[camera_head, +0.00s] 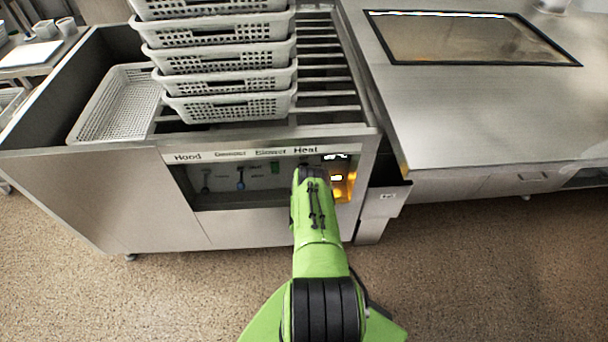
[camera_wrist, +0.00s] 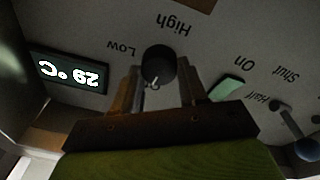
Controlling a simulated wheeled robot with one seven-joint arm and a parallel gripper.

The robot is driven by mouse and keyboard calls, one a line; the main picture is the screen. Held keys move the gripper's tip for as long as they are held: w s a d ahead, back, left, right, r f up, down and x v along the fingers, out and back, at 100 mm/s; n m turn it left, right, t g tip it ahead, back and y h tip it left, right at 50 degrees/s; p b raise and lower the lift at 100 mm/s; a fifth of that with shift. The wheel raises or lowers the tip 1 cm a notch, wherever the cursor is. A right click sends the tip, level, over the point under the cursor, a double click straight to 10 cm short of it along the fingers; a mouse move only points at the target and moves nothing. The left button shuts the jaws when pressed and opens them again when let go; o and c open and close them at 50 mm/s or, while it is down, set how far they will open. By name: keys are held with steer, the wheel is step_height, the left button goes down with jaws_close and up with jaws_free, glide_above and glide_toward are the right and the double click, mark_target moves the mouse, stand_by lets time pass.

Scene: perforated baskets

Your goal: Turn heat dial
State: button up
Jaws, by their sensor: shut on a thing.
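The heat dial (camera_wrist: 158,65) is a round dark knob on the control panel, in the middle of the wrist view, with "Low" and "High" printed around it. The wrist view is upside down. My gripper (camera_wrist: 160,88) has one finger on each side of the dial and is shut on it. A small display (camera_wrist: 68,72) beside it reads 29 °C. In the head view, my green arm reaches to the panel under the "Heat" label (camera_head: 306,150) and hides the dial. The gripper itself is mostly hidden there.
A green switch (camera_wrist: 226,88) marked "On" and a lever (camera_wrist: 290,120) marked "Half" and "Shut" are close by on the panel. Perforated baskets (camera_head: 222,82) are stacked on the rails above. A steel counter (camera_head: 470,100) stands at the right.

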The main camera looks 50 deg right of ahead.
steer(key=shift+n, duration=0.6)
steer(key=o, duration=1.1)
steer(key=shift+c, duration=0.2)
steer(key=shift+f, duration=0.1)
